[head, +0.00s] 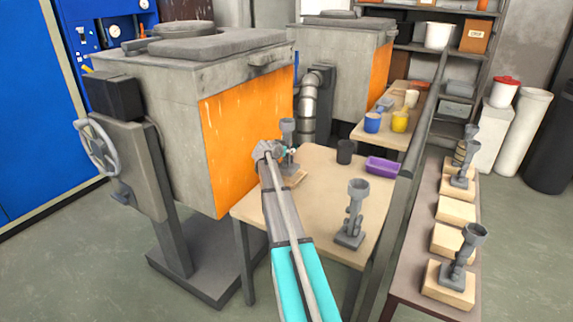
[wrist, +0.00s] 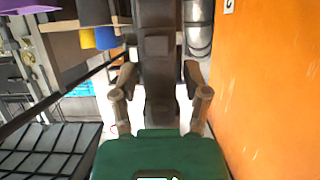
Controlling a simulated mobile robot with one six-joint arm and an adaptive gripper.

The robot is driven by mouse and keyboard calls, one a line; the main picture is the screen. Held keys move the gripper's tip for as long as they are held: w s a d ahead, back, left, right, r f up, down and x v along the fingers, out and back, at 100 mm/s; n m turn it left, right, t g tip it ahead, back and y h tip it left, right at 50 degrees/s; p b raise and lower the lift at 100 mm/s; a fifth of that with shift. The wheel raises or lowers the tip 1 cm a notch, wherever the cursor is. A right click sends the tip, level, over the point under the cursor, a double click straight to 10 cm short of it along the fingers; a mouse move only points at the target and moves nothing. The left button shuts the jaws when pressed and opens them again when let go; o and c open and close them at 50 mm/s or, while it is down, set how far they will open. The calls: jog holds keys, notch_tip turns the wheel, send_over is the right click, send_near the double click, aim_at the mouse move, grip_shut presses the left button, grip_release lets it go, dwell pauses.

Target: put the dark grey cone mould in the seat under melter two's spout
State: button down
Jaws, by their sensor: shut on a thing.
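My gripper (head: 272,150) is shut on a grey stand-like mould (head: 288,127) with a cup-shaped top, beside the near melter's orange panel. In the wrist view my gripper's fingers (wrist: 160,98) close around a dark grey upright body (wrist: 158,70). The near melter (head: 245,130) and far melter (head: 365,80) stand left and behind. A bent metal pipe (head: 309,105) hangs between them. I cannot make out a seat under it.
The table (head: 315,215) holds a similar grey mould (head: 352,215), a black cup (head: 345,151) and a purple tray (head: 382,166). A dark rail (head: 425,110) divides it from the right bench, where several moulds and wooden blocks (head: 447,240) stand. Blue (head: 372,122) and yellow cups (head: 400,121) stand behind.

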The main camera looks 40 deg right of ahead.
jog(key=shift+w+d+f, duration=0.1)
jog(key=shift+d+f, duration=0.2)
jog(key=shift+w+d+f+b, duration=0.1)
jog(key=shift+d+f+b, duration=0.25)
jog(key=shift+f+b, duration=1.6)
jog(key=shift+b, duration=0.15)
jog(key=shift+f, duration=0.1)
jog(key=shift+c, duration=0.4)
grip_release()
